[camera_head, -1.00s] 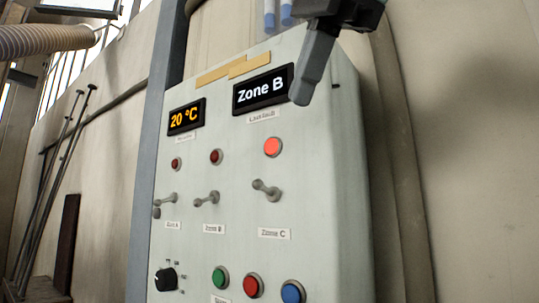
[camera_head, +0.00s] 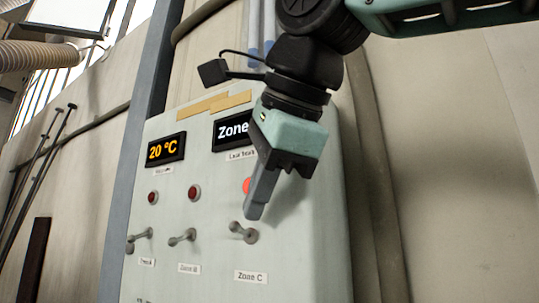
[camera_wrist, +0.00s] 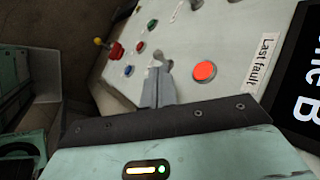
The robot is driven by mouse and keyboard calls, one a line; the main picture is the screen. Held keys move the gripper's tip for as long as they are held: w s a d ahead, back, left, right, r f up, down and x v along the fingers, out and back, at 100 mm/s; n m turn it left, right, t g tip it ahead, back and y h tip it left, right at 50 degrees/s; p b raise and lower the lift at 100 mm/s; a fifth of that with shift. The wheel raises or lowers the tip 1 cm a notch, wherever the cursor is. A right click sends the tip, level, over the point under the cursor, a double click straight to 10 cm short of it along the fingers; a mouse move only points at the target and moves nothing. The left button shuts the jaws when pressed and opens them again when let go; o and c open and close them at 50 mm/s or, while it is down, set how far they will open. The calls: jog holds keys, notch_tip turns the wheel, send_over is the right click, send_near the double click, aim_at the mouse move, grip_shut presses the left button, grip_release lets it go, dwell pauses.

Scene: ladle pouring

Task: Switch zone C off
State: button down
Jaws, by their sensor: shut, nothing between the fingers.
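The grey control panel (camera_head: 205,275) fills the middle of the head view. The zone C lever (camera_head: 243,232) sits above the "Zone C" label (camera_head: 250,277), its knob towards the upper left. The red lamp (camera_head: 246,186) above it is lit and partly hidden by my gripper; it shows whole in the wrist view (camera_wrist: 205,71). My gripper (camera_head: 254,214) is shut and empty, pointing down just above the zone C lever. In the wrist view the fingertips (camera_wrist: 158,75) overlap the lever area; I cannot tell if they touch it.
The zone A lever (camera_head: 140,236) and zone B lever (camera_head: 182,237) lie to the left, under dark red lamps. A "20 °C" display (camera_head: 166,149) and a partly covered "Zone" display (camera_head: 230,130) are above. Green, red and blue buttons show in the wrist view (camera_wrist: 128,71).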

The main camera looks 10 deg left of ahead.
jog(key=shift+w+a+f, duration=0.2)
jog(key=shift+w+f, duration=0.05)
jog(key=shift+f, duration=0.15)
jog(key=shift+s+f+t+b, duration=0.15)
jog(key=shift+t+b, duration=0.15)
jog(key=shift+b, duration=0.35)
